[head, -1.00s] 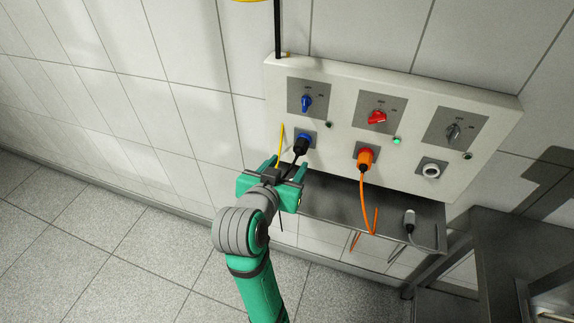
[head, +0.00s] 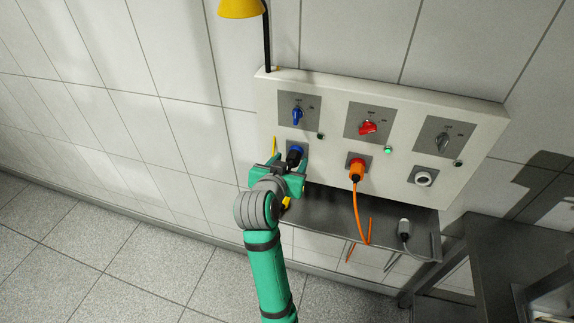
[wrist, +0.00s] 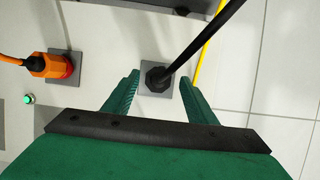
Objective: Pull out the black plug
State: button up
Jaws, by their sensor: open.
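The black plug (head: 293,158) sits in the blue socket (head: 297,148) at the left of the white wall panel. In the wrist view the black plug (wrist: 158,78) shows end-on between my fingers, its black cable running up and to the right. My gripper (head: 284,168) is open, with one finger on each side of the plug. In the wrist view my gripper (wrist: 160,95) has visible gaps between each finger and the plug. My gripper partly hides the plug and its cable in the head view.
The orange plug (head: 357,172) sits in the middle socket, its orange cable hanging down. A white socket (head: 423,179) is at the right. Blue, red and grey switches are above. A dark shelf (head: 330,212) bears a grey plug (head: 404,229). A metal table (head: 480,260) stands lower right.

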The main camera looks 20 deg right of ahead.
jog(key=shift+s+d, duration=0.1)
jog(key=shift+d, duration=0.15)
jog(key=shift+a, duration=0.1)
grip_shut()
jog(key=shift+s+a, duration=0.2)
jog(key=shift+a, duration=0.05)
dwell(0.3)
jog(key=shift+s+a, duration=0.5)
jog(key=shift+s, duration=0.25)
jog(key=shift+s+a, duration=0.45)
jog(key=shift+s, duration=0.3)
jog(key=shift+s+a, duration=0.5)
jog(key=shift+s, duration=0.25)
